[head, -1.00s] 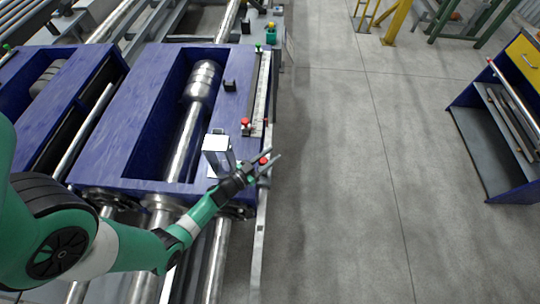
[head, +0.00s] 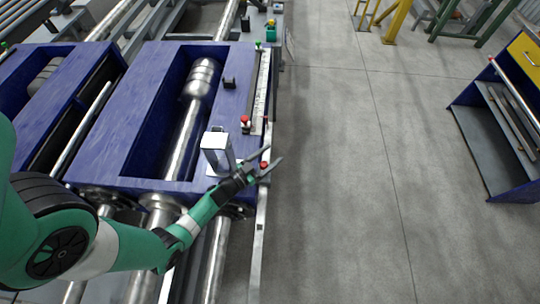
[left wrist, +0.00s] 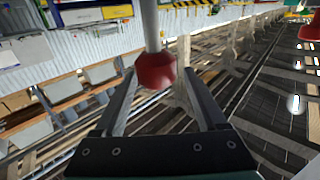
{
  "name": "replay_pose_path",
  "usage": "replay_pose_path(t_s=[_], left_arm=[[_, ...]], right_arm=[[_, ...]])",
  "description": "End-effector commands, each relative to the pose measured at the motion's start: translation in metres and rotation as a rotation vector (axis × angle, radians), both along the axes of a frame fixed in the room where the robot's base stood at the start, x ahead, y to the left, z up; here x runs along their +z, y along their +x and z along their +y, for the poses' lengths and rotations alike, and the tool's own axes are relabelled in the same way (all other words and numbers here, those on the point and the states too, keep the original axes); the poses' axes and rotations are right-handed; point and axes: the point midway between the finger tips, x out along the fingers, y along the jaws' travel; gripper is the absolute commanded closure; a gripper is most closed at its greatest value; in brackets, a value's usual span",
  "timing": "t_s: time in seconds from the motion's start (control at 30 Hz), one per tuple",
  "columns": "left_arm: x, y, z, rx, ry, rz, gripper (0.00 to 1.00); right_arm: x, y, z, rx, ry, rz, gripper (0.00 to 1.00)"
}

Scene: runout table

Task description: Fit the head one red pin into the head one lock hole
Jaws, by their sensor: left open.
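A red pin head (head: 264,165) shows at the near right edge of the blue machine, between the fingers of my left gripper (head: 275,157). In the left wrist view the red knob (left wrist: 155,70) on a grey shaft lies between the spread fingers of my left gripper (left wrist: 160,95). There are gaps on both sides, so it is not gripped. A second red-topped pin (head: 245,120) stands farther back, at the near end of the scale strip. I cannot make out the lock hole or tell which pin belongs to head one. My right gripper is not in view.
A pale upright block (head: 216,140) stands on the blue frame (head: 140,100) just left of the gripper. A small black block (head: 229,83) and a green-topped pin (head: 257,44) stand farther back. The floor (head: 340,180) to the right is clear up to the blue cabinet (head: 485,150).

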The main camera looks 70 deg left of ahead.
Motion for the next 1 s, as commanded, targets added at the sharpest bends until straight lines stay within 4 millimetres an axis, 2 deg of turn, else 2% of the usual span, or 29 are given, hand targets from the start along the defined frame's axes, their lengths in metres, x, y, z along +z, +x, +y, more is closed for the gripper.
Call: replay_pose_path(t_s=[0.17, 0.27, 0.37, 0.6, 0.7, 0.83, 1.0], left_arm=[[0.0, -0.002, -0.001, 0.001, -0.001, 0.002, 0.26], [0.001, -0.012, -0.003, 0.003, -0.002, 0.003, 0.26], [0.002, -0.031, -0.009, 0.004, -0.003, 0.004, 0.26], [0.003, -0.089, -0.027, 0.009, -0.004, 0.003, 0.26], [0.001, -0.101, -0.03, 0.007, 0.001, 0.001, 0.26], [0.001, -0.109, -0.034, 0.003, -0.001, 0.0, 0.26], [0.0, -0.111, -0.035, 0.0, -0.001, 0.001, 0.26]], right_arm=[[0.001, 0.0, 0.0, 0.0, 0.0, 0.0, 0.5], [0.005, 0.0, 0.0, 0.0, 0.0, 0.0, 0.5], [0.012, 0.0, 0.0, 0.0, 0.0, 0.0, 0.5], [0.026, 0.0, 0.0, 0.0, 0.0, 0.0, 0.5], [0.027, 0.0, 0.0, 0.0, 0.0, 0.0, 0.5], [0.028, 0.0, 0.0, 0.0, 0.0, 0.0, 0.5], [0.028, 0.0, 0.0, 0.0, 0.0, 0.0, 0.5]])
